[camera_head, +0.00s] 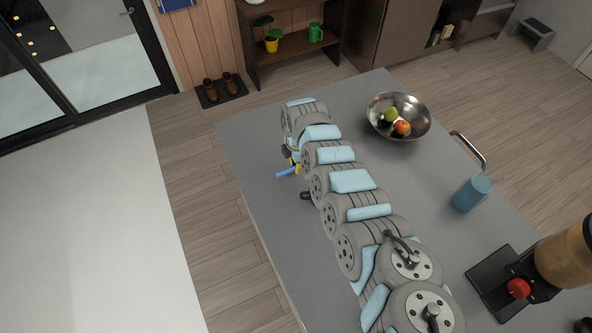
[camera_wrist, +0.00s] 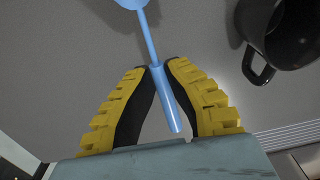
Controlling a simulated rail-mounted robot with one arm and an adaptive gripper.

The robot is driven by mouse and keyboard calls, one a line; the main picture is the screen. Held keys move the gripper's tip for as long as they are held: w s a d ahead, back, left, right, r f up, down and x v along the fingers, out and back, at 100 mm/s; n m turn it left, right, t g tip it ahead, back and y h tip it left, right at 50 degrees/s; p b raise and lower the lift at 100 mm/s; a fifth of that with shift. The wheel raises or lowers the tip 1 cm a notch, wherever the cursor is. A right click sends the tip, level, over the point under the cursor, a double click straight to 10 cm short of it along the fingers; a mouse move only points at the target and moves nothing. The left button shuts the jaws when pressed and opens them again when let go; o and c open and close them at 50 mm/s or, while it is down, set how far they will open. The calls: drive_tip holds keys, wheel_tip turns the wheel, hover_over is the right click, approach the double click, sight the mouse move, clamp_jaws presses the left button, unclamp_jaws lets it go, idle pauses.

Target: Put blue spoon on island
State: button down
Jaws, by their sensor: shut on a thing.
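The blue spoon (camera_wrist: 170,100) is pinched by its handle between the yellow, black-padded fingers of my gripper (camera_wrist: 161,66). Its bowl points toward the top of the wrist view and is cut off by the frame edge. In the head view the spoon (camera_head: 288,171) shows as a short blue piece left of my arm, with a yellow finger of my gripper (camera_head: 294,162) beside it. The spoon is over the grey top of the island (camera_head: 262,190), near its left side. I cannot tell whether it touches the surface.
A black mug (camera_wrist: 288,35) stands close to the right of the spoon. A metal bowl with fruit (camera_head: 398,117), a blue cup (camera_head: 472,193) and a black appliance with a jar (camera_head: 515,285) stand right of my arm. The island's left strip looks mostly clear.

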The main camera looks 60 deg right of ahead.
drive_tip(key=shift+w+d+f, duration=0.15)
drive_tip(key=shift+w+f, duration=0.05)
drive_tip(key=shift+f, duration=0.05)
drive_tip(key=shift+w+d+f+b, duration=0.2)
drive_tip(key=shift+w+f+b, duration=0.1)
drive_tip(key=shift+b, duration=0.2)
drive_tip(key=shift+f+b, duration=0.5)
drive_tip(key=shift+f, duration=0.85)
drive_tip(key=shift+f, duration=0.2)
drive_tip(key=c, duration=1.2)
unclamp_jaws()
drive_tip(key=shift+s+r, duration=0.1)
drive_tip(key=shift+r, duration=0.05)
drive_tip(key=shift+r+p, duration=0.3)
drive_tip(key=shift+r, duration=0.25)
wheel_tip(320, 180, up, 11)
drive_tip(key=shift+p, duration=0.8)
